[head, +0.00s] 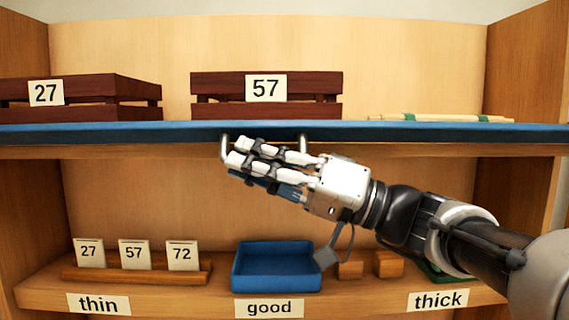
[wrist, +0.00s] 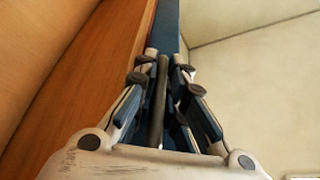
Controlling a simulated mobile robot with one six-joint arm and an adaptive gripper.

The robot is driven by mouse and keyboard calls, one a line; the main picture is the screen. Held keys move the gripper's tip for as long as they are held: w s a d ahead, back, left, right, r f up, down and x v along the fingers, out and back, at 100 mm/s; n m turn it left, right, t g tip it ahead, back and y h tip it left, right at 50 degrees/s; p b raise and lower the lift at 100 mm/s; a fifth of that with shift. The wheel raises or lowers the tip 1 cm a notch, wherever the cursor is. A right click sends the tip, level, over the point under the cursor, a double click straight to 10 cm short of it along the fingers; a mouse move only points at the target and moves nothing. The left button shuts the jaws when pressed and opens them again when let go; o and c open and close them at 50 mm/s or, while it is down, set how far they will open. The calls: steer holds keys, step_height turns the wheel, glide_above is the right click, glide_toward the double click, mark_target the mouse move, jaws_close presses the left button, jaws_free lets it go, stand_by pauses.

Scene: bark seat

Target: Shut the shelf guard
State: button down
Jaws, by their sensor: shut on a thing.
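The shelf guard (head: 400,131) is a long blue bar along the front edge of the upper shelf; its blue edge also shows in the wrist view (wrist: 168,22). It sits low, with the crates visible above it. A pale metal handle (head: 303,143) sticks out from its front. My gripper (head: 236,160) is in front of the guard, its fingers shut on the handle. In the wrist view, my gripper (wrist: 166,62) has the grey handle bar (wrist: 158,100) between its fingers. The fingers hide much of the handle in the head view.
Dark red crates marked 27 (head: 130,88) and 57 (head: 315,82) stand on the upper shelf, with pale sticks (head: 440,118) at right. Below are number cards (head: 135,254) in a wooden holder, a blue tray (head: 277,282) and small wooden blocks (head: 388,263). Side walls bound the shelf.

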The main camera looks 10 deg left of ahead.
mark_target(258, 122)
step_height(258, 122, up, 2)
steer(key=m+p, duration=0.1)
steer(key=m, duration=0.1)
steer(key=m+t+h+p, duration=0.1)
steer(key=m+p, duration=0.1)
steer(key=shift+s+r+m, duration=0.15)
steer(key=shift+r+m, duration=0.05)
steer(key=shift+m, duration=0.1)
steer(key=r+m+p, duration=0.1)
steer(key=m+p, duration=0.1)
steer(key=m+t+h+p, duration=0.1)
steer(key=p, duration=0.1)
steer(key=shift+w+r+m+h+p, duration=0.2)
steer(key=shift+r+m+h+p, duration=0.1)
steer(key=shift+r+m, duration=0.1)
steer(key=m+p, duration=0.1)
steer(key=p, duration=0.1)
steer(key=r+m+h+p, duration=0.1)
steer(key=m+p, duration=0.1)
steer(key=p, duration=0.1)
steer(key=shift+w+a+r, duration=0.1)
steer(key=shift+w+a, duration=0.05)
steer(key=shift+w, duration=0.2)
steer(key=shift+w+m+h+p, duration=0.2)
steer(key=shift+m+h+p, duration=0.2)
steer(key=shift+m+p, duration=0.45)
steer(key=c, duration=1.9)
jaws_free()
